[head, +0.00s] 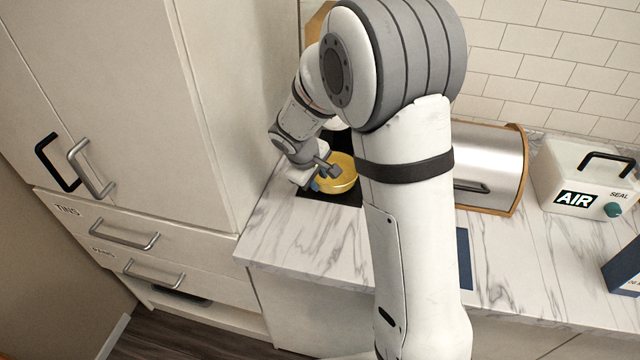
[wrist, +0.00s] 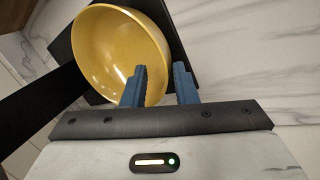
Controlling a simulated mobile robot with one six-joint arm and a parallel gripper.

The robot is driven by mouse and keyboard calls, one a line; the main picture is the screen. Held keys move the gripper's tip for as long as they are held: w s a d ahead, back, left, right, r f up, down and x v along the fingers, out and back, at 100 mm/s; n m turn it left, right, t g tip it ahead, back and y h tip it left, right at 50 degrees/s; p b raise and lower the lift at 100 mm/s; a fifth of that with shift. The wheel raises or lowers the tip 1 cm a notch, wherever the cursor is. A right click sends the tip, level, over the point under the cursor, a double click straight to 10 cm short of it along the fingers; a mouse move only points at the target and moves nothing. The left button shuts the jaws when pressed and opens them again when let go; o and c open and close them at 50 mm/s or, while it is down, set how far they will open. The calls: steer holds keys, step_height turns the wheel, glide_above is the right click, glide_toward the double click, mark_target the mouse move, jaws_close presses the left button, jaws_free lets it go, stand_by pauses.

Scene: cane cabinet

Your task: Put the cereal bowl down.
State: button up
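The yellow cereal bowl (head: 341,173) is at the left end of the marble counter, over a black mat (head: 350,196). It looks upright, and its inside shows in the wrist view (wrist: 110,45). My gripper (head: 325,180) is at the bowl's left side in the head view. In the wrist view its two blue fingers (wrist: 160,85) straddle the bowl's wall, one over the inside and one outside. A gap shows between the fingers, wider than the rim, so they look open. My arm hides part of the bowl's right side in the head view.
A tall cabinet (head: 235,90) stands close on the left. A steel bread bin (head: 490,165) and a white box marked AIR (head: 585,180) stand at the back right. The counter front (head: 310,235) is bare near the bowl.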

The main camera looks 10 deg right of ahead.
steer(key=v, duration=0.8)
steer(key=s+d+r+m+y, duration=0.1)
steer(key=s+d+r+m, duration=0.1)
steer(key=s, duration=0.6)
steer(key=s+d+r+m+y, duration=0.1)
steer(key=s+d+m, duration=0.2)
steer(key=s, duration=0.4)
steer(key=s+d+r+m+y, duration=0.1)
steer(key=s+d+r+m, duration=0.1)
steer(key=s, duration=0.6)
steer(key=shift+s+d+r+m+b, duration=0.35)
steer(key=shift+d+m, duration=0.25)
steer(key=shift+m, duration=0.4)
